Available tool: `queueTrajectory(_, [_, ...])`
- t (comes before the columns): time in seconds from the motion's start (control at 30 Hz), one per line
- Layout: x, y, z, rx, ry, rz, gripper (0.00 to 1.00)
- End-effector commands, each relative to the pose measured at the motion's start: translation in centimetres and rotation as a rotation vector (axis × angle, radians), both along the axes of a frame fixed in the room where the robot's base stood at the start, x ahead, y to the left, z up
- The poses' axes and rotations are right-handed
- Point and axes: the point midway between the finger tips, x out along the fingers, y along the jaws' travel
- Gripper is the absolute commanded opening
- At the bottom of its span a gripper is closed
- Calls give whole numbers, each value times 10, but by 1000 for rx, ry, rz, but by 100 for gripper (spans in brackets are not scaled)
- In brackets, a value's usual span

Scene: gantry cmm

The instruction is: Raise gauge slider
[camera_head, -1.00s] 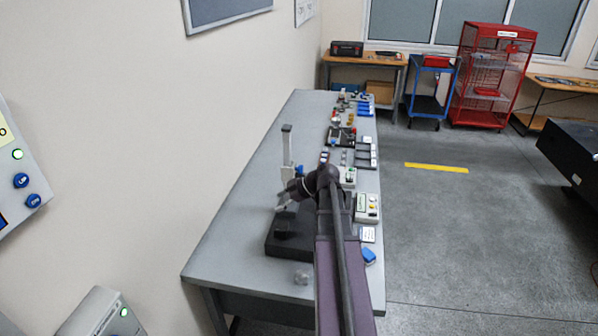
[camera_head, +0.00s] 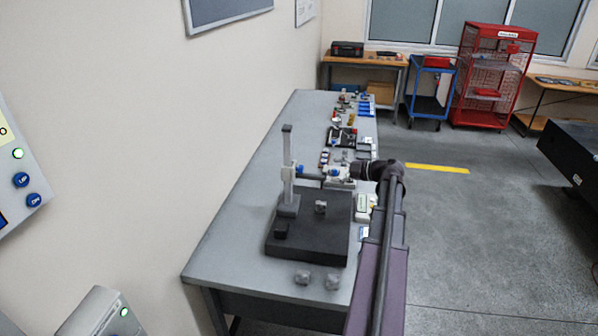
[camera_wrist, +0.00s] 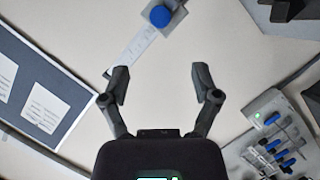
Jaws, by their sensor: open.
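The height gauge stands on the dark plate (camera_head: 325,248) as an upright grey post (camera_head: 287,142). Its slider (camera_head: 287,172) is a pale block partway up the post, with a blue knob (camera_head: 299,169) on its side. In the wrist view the blue knob (camera_wrist: 160,15) is at the top edge, beside the pale scaled post (camera_wrist: 136,48). My gripper (camera_wrist: 160,72) is open and empty, with the knob ahead of its fingertips and apart from them. In the head view my gripper (camera_head: 312,177) reaches in from the right at about slider height.
A dark block (camera_head: 282,230) and a small grey block (camera_head: 320,206) sit on the plate. Two grey blocks (camera_head: 303,277) lie on the grey bench (camera_head: 225,250) in front. Several fixtures line the bench's right side.

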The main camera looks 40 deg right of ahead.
Motion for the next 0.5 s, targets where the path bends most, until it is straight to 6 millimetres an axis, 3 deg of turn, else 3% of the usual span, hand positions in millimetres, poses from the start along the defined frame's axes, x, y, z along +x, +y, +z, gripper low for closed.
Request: queueTrajectory(0.5, [12, 5, -5, 1, 2, -1, 79])
